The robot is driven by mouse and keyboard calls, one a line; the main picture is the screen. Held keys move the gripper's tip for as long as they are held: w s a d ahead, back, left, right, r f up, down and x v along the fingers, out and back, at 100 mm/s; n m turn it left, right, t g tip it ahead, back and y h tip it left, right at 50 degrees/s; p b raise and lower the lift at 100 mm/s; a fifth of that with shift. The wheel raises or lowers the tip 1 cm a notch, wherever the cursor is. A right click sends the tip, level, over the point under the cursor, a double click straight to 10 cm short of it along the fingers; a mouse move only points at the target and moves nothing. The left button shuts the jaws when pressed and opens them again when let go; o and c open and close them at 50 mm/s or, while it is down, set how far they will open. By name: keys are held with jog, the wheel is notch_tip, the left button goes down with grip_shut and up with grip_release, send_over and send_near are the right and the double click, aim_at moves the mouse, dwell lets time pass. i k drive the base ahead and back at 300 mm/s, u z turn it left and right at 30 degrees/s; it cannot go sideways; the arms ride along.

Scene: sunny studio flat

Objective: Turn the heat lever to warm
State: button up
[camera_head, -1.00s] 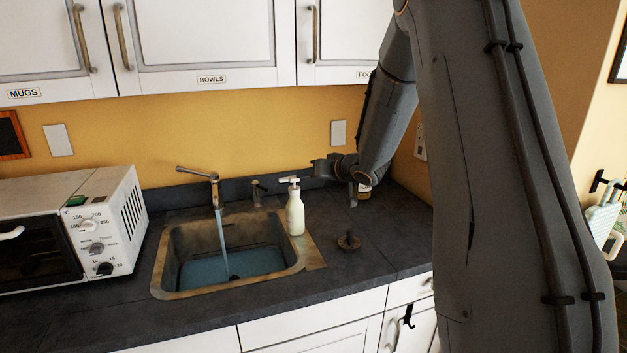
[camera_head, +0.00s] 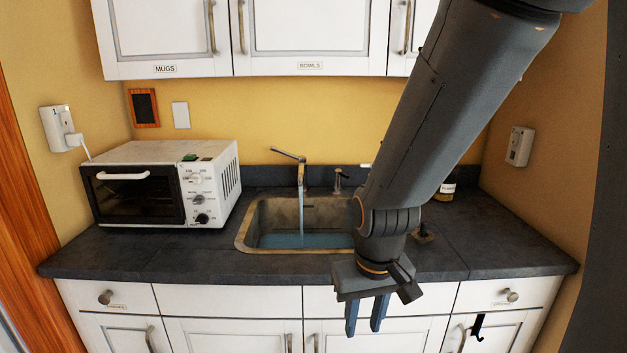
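The tap (camera_head: 300,176) stands behind the sink with water running from it. A lever (camera_head: 288,154) on its top points to the left. No warm or cold marking is readable on it. A short dark fitting (camera_head: 338,181) stands to the right of the tap. My gripper (camera_head: 366,314) is pointing down in front of the counter edge, before the white drawers. Its two fingers are apart with nothing between them. It is apart from the tap, which is farther back and to the left.
The sink (camera_head: 250,228) holds water; my arm covers its right side. A white toaster oven (camera_head: 160,185) with dials stands left on the dark counter (camera_head: 500,245). A stopper (camera_head: 424,233) and a jar (camera_head: 444,192) are to the right. Cabinets (camera_head: 305,40) hang above.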

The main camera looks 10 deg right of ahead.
aim_at(338, 171)
jog(key=k, duration=0.25)
jog(key=u, duration=1.05)
jog(key=i, duration=0.75)
jog(key=z, duration=0.8)
jog(key=i, duration=0.6)
jog(key=z, duration=0.65)
